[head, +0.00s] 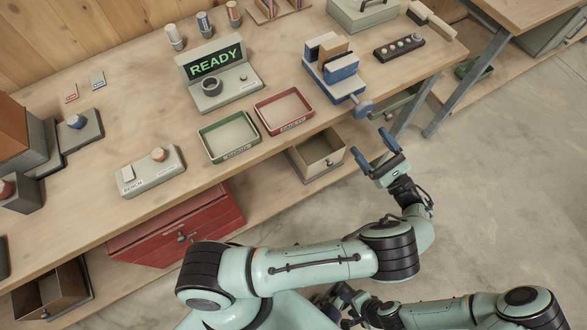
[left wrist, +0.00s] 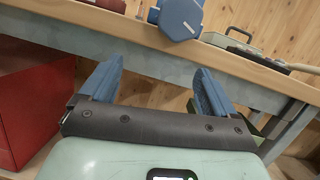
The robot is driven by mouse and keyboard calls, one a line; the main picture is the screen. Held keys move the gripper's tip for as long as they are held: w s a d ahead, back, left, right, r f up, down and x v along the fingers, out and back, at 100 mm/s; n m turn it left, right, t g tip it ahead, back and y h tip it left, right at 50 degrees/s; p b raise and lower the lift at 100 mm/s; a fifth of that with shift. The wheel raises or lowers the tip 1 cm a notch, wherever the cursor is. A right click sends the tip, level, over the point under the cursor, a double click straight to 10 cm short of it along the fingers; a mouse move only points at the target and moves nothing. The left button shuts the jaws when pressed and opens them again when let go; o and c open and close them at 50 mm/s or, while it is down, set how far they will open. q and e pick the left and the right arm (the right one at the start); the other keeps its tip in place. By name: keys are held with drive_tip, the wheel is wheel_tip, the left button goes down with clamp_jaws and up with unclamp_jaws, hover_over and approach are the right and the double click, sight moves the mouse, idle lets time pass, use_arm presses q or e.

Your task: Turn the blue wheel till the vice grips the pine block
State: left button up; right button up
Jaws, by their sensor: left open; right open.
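The blue vice (head: 341,68) stands near the right front of the bench, with the pine block (head: 334,50) between its jaws. I cannot tell whether both jaws touch the block. The blue wheel (head: 363,108) sticks out over the bench's front edge; it also shows at the top of the left wrist view (left wrist: 181,19). My left gripper (head: 374,149) is open and empty, in front of the bench and apart from the wheel. Its two blue fingers (left wrist: 157,78) point towards the bench edge below the wheel. My right gripper (head: 343,298) is low at the bottom, open and partly hidden.
A red tray (head: 257,118) and a green tray (head: 203,143) lie left of the vice. A READY display (head: 215,68) stands behind them. An open drawer (head: 334,160) juts out under the bench near my left gripper. The floor to the right is clear.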

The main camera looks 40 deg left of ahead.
use_arm(q)
drive_tip(key=s+a+f+n+g+h+p, duration=0.15)
drive_tip(key=s+a+f+g+h, duration=0.4)
drive_tip(key=a+f, duration=0.6)
drive_tip(key=s+a+f+n+g+h+p, duration=0.1)
drive_tip(key=s+f+n+g+h+p, duration=0.2)
drive_tip(key=s+f, duration=0.6)
drive_tip(key=shift+s+a+f+g+h, duration=0.25)
drive_tip(key=shift+s+g+h, duration=0.2)
drive_tip(key=shift+s+h, duration=0.75)
use_arm(e)
drive_tip(key=shift+w+r, duration=0.3)
drive_tip(key=shift+r, duration=0.55)
drive_tip(key=shift+w+r, duration=0.25)
drive_tip(key=shift+r, duration=0.55)
drive_tip(key=shift+w+r, duration=0.3)
drive_tip(key=shift+r, duration=0.55)
